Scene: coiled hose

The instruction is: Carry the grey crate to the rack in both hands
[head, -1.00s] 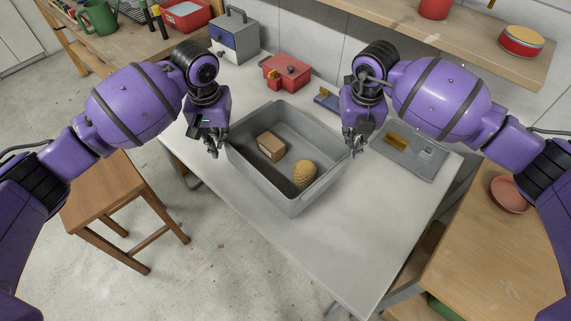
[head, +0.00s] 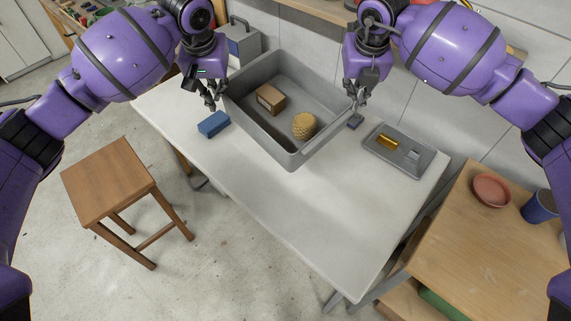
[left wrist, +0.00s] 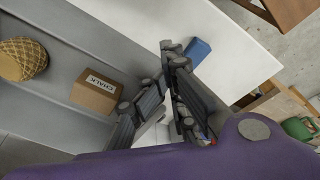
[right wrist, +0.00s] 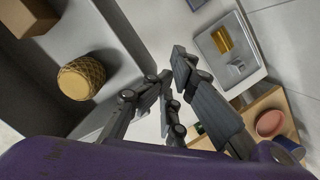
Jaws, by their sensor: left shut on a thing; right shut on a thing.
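The grey crate (head: 293,159) is held level between my two grippers and looks raised above the white table (head: 330,235). Inside it lie a brown chalk box (head: 270,99) and a woven yellow ball-like thing (head: 304,125). My left gripper (head: 211,102) is shut on the crate's left end. My right gripper (head: 357,97) is shut on its right end. The crate's inside also shows in the left wrist view (left wrist: 60,75) and the right wrist view (right wrist: 110,45). I cannot tell which piece of furniture is the rack.
A blue block (head: 213,123) lies on the table left of the crate. A grey tray (head: 410,168) with a yellow piece lies at right. A wooden stool (head: 108,181) stands at left, a wooden unit (head: 480,245) at right. The table's front is clear.

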